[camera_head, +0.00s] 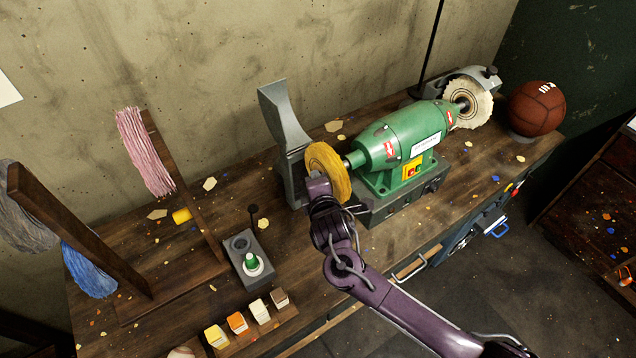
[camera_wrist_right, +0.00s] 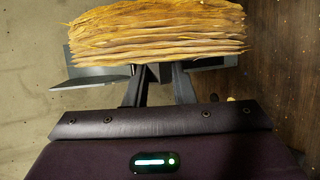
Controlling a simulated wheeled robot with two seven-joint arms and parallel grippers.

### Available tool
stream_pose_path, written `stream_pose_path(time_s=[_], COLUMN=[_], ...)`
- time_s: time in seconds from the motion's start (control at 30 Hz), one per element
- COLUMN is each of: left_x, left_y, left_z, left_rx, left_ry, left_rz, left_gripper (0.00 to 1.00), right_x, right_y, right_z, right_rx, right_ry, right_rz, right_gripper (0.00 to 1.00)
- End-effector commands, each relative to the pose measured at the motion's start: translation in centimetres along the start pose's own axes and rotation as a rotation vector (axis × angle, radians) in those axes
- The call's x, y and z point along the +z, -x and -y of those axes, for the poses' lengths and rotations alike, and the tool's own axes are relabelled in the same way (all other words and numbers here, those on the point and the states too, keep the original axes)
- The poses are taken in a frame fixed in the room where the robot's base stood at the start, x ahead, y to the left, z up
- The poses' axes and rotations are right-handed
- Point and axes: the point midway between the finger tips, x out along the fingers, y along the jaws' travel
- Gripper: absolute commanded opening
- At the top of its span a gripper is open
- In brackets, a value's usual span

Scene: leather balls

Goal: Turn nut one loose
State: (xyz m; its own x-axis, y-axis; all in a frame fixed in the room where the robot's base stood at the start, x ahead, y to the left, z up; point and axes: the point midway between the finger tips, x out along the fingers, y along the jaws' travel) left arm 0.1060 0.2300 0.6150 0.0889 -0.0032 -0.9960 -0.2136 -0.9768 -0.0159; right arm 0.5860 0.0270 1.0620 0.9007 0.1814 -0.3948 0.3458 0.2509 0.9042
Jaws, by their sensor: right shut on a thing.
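A green bench grinder (camera_head: 405,142) stands on the workbench with a yellow cloth buffing wheel (camera_head: 330,168) on its left end and a cream wheel (camera_head: 468,104) on its right end. My right gripper (camera_head: 317,186) is at the left face of the yellow wheel, by the shaft end. In the right wrist view its two fingers (camera_wrist_right: 158,80) reach up to the yellow wheel (camera_wrist_right: 158,32), seen edge-on. The fingers are close together and shut on the nut at the shaft end. The nut itself is hidden. My left gripper is not in view.
A grey guard (camera_head: 286,125) stands just left of the yellow wheel. A brown leather ball (camera_head: 536,108) rests at the bench's right end. A grey block with a green-topped item (camera_head: 251,262), several coloured bars (camera_head: 238,322) and a yarn rack (camera_head: 190,215) are at left.

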Motion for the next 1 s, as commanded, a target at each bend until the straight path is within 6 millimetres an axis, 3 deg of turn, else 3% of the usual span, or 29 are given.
stream_pose_path(time_s=[0.4,1.0], left_x=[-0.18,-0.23], left_y=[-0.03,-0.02], left_z=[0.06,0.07], left_rx=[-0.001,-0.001], left_ry=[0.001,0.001], left_rz=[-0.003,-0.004], left_gripper=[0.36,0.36], right_x=[-0.14,-0.16], right_y=[-0.06,-0.07], right_z=[-0.51,-0.42], right_rx=[-0.211,-0.256], right_ry=[0.088,0.106], right_rz=[-0.002,-0.002], right_gripper=[0.0,0.0])
